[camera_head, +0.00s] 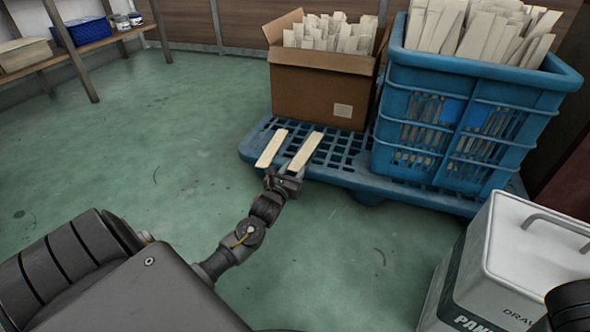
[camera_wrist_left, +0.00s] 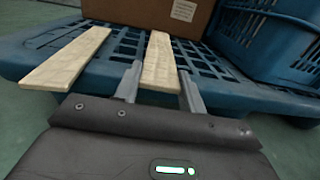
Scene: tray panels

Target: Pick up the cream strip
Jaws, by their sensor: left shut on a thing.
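Two cream strips lie at the near left end of the blue pallet. The right-hand cream strip (camera_head: 305,151) also shows in the left wrist view (camera_wrist_left: 160,60). My left gripper (camera_head: 289,174) is at its near end; in the left wrist view its two fingers (camera_wrist_left: 160,86) stand on either side of the strip and are shut on it. The strip's far part lies over the pallet slots; I cannot tell whether it is lifted. The other cream strip (camera_head: 271,148), also in the left wrist view (camera_wrist_left: 70,59), lies apart to the left. My right gripper is not in view.
The blue pallet (camera_head: 262,134) carries a cardboard box (camera_head: 310,98) and a blue crate (camera_head: 425,168), both full of cream strips. A white can (camera_head: 530,250) stands on the floor at right. The green floor at left is clear, with a shelf (camera_head: 105,42) behind.

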